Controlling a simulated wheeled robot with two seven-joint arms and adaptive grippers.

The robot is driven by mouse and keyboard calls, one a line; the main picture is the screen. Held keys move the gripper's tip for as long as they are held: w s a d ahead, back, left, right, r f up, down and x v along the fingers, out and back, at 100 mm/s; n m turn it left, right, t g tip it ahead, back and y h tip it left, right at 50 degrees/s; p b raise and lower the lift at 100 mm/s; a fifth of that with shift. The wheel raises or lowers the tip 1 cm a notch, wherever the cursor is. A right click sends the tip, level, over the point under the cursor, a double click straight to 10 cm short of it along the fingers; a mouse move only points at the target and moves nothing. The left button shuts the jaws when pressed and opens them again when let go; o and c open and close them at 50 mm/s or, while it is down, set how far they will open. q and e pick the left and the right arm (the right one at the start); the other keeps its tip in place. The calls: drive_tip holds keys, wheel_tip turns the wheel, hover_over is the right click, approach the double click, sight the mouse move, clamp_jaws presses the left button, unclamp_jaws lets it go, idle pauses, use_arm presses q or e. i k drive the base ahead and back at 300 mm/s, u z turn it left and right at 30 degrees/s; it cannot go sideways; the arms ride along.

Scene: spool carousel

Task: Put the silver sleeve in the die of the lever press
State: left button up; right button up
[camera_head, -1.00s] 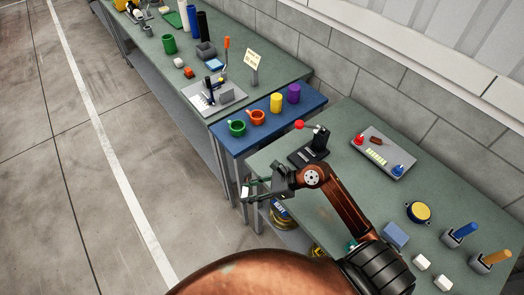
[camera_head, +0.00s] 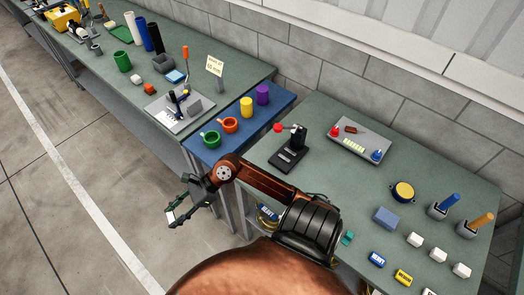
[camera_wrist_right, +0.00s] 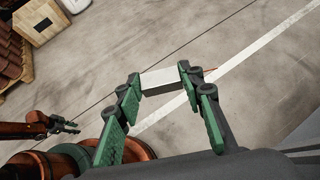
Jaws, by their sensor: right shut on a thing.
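My right gripper (camera_head: 176,213) is out over the floor, left of the near bench in the head view. It is shut on a pale, silver-looking piece, likely the silver sleeve (camera_wrist_right: 160,78), which shows between its green fingertips in the wrist view. A black press with a red ball on its lever (camera_head: 292,150) stands on the near bench, up and right of the gripper and well apart from it. It looks like the lever press; its die cannot be made out. My left gripper (camera_wrist_right: 68,126) shows small at the left of the wrist view, its jaws unclear.
A blue table (camera_head: 215,152) with green, orange, yellow and purple cups or cylinders joins the two benches. A grey tray (camera_head: 362,142), a yellow round tin (camera_head: 402,192) and several blocks are on the near bench (camera_head: 335,190). The floor (camera_head: 110,200) beside is clear.

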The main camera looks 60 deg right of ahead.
sight(287, 156)
drive_tip(key=i, duration=2.95)
drive_tip(key=z, duration=3.55)
drive_tip(key=i, duration=1)
